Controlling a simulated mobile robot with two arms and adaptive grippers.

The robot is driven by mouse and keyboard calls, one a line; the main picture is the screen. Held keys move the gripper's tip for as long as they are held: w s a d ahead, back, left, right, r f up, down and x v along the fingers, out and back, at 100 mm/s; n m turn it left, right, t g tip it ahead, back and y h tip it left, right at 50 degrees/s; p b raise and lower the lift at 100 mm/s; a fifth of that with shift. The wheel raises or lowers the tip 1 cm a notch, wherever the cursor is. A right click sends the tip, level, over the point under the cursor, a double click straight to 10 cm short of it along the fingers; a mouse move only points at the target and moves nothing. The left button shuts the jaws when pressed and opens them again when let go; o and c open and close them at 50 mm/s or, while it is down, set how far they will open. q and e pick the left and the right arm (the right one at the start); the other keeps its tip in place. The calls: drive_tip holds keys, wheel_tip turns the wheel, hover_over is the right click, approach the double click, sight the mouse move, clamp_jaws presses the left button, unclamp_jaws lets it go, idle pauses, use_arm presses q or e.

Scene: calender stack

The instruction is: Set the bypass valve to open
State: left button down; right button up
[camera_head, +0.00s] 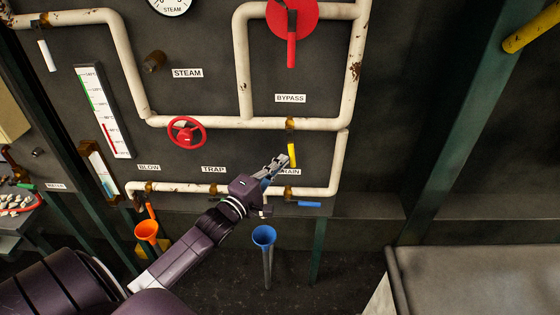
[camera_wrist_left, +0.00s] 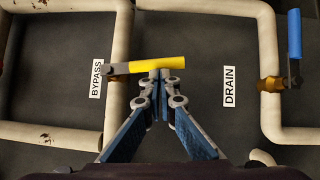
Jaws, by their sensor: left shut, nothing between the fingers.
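The bypass valve sits on the cream pipe below the BYPASS label (camera_head: 290,98). Its yellow lever (camera_head: 292,154) hangs down from the brass body (camera_head: 290,123), square across the horizontal pipe. In the left wrist view the yellow lever (camera_wrist_left: 157,65) lies crosswise to the pipe (camera_wrist_left: 116,80). My left gripper (camera_head: 284,160) is shut and empty, its tips just left of the lever's lower part. In the left wrist view the gripper tips (camera_wrist_left: 160,75) meet the lever's near edge; I cannot tell whether they touch it. My right gripper is not in view.
The DRAIN label (camera_wrist_left: 229,87) and blue lever (camera_head: 308,204) are close by. A red handwheel (camera_head: 186,132) and a red lever (camera_head: 291,45) are on the panel. The panel right of the yellow lever is bare up to the pipe.

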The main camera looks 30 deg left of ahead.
use_arm(q)
drive_tip(key=shift+f, duration=0.1)
idle(0.3)
drive_tip(key=shift+w+d+n+b, duration=0.2)
drive_tip(key=shift+n+b, duration=0.1)
drive_tip(key=shift+b, duration=0.1)
drive_tip(key=shift+f+t, duration=0.1)
drive_tip(key=shift+t, duration=0.2)
